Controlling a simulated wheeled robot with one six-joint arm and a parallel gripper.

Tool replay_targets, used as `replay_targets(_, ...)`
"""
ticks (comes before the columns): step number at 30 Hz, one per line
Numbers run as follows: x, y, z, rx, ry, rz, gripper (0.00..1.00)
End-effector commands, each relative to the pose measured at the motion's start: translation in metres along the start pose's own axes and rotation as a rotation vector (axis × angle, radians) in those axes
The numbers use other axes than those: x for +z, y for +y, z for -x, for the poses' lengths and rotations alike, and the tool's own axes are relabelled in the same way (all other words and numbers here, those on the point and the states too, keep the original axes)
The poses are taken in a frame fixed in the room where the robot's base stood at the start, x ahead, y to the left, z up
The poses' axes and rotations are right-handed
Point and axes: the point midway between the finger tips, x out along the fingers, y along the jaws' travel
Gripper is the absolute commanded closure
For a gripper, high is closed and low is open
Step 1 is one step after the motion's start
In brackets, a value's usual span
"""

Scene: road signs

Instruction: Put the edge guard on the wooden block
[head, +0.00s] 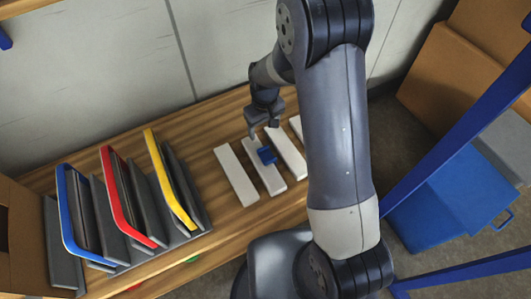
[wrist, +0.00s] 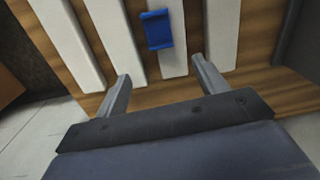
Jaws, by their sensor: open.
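A small blue piece, which looks like the edge guard (head: 266,155), lies across a white bar (head: 275,185), the second from the left in the head view. In the wrist view the edge guard (wrist: 156,30) has raised ends and sits on a white bar (wrist: 173,65). My gripper (head: 263,129) is over the bars near the guard. In the wrist view my gripper (wrist: 161,68) is open and empty, its fingers on either side of the guard's bar. The guard is beyond the fingertips. No block of plain wood stands out; the bars look white.
Other white bars (head: 237,175) lie beside it on the striped wooden table (head: 215,125). A dark rack with blue (head: 68,220), red (head: 120,200) and yellow (head: 165,180) frames stands at left. A blue box (head: 440,195) stands on the floor at right. A wall is behind.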

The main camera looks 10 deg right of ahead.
Motion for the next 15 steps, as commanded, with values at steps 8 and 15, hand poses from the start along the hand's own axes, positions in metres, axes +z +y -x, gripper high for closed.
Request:
replay_targets(8,-0.002,-0.002,-0.010,0.019,0.000,-0.083,0.32)
replay_targets(15,-0.002,-0.001,-0.046,0.019,0.000,-0.082,0.32)
